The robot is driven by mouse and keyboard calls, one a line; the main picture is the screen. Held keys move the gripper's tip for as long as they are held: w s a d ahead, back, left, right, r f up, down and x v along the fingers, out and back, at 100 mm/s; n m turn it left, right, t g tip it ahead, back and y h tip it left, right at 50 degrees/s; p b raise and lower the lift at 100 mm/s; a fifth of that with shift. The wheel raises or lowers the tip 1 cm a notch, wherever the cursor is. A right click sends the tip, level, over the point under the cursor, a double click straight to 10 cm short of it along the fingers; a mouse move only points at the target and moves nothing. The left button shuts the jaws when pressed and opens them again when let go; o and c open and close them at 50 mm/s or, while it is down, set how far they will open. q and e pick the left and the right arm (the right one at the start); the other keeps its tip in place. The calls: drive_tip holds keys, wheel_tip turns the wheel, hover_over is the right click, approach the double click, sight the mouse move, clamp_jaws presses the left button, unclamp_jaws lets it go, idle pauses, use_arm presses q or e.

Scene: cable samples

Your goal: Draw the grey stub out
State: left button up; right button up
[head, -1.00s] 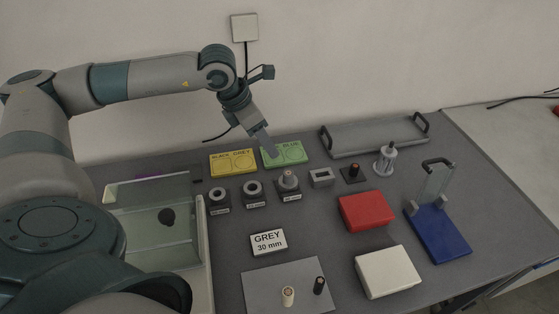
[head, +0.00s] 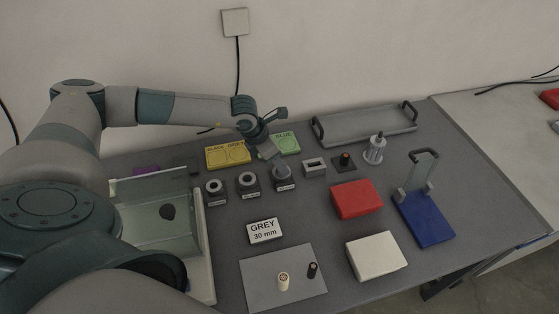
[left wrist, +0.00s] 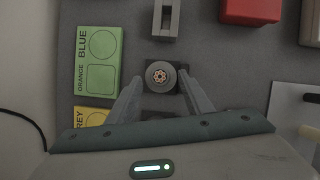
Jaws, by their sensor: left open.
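The grey stub (head: 283,171) stands upright in the rightmost of three dark round-holed holders in the head view. My right gripper is not in view.
Yellow (head: 228,155) and green (head: 286,143) labelled plates lie behind. A "GREY 30 mm" card (head: 265,231) and a grey mat (head: 260,285) with two stubs lie in front.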

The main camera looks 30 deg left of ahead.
use_arm(q)
drive_tip(key=shift+x, duration=1.1)
clamp_jaws()
drive_tip(key=shift+r+p, duration=0.4)
drive_tip(key=shift+r, duration=0.35)
drive_tip(key=shift+r+p, duration=0.95)
drive_tip(key=shift+r, duration=1.95)
